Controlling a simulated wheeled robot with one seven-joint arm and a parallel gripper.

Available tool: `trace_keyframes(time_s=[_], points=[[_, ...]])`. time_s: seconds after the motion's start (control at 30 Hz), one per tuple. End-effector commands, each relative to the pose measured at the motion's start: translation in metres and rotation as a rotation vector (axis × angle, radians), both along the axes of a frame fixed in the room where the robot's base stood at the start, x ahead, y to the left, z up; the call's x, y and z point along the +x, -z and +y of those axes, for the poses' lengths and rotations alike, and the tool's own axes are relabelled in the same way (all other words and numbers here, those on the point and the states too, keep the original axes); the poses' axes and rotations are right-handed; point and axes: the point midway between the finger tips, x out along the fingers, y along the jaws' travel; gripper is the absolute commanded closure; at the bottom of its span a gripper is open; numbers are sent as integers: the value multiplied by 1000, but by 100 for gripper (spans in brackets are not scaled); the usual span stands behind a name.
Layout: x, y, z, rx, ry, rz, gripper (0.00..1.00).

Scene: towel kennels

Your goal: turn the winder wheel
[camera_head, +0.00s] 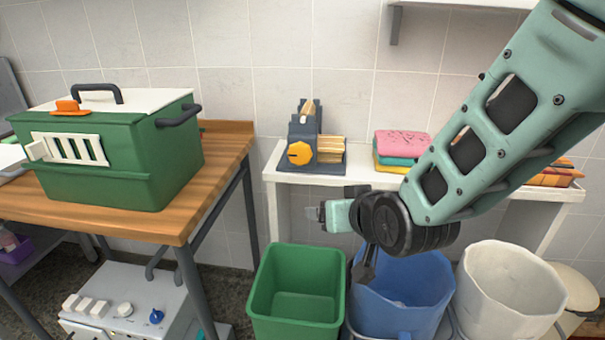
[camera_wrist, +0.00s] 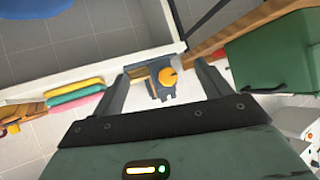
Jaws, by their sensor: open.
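The winder (camera_head: 318,160) is a dark blue-grey stand with a pale wooden part, on the white shelf at the back. Its yellow-orange wheel (camera_head: 299,153) faces the front. My gripper (camera_head: 365,264) hangs above the blue bin, lower than the winder and to its right, apart from it; the forearm and wrist partly hide it. In the wrist view, the two fingers (camera_wrist: 162,72) are spread and empty. The winder (camera_wrist: 153,87) and its wheel (camera_wrist: 168,76) show between them, farther off.
A green kennel (camera_head: 95,160) stands on the wooden table (camera_head: 215,150) at left. Folded towels (camera_head: 400,146) lie on the white shelf (camera_head: 355,183), right of the winder. Green (camera_head: 295,315), blue (camera_head: 415,290) and white (camera_head: 510,295) bins stand below.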

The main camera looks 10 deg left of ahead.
Motion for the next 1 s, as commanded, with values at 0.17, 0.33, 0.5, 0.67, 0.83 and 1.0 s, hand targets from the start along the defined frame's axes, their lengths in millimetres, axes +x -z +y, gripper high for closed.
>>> trace_keyframes(time_s=[0.17, 0.33, 0.5, 0.67, 0.83, 1.0], points=[[45, 20, 19, 66, 55, -321, 23], [59, 12, 28, 104, 65, -520, 23], [66, 5, 32, 117, 67, -580, 23], [84, 4, 39, 117, 68, -581, 23], [116, 4, 52, 117, 67, -580, 23], [149, 4, 66, 116, 66, -578, 23]])
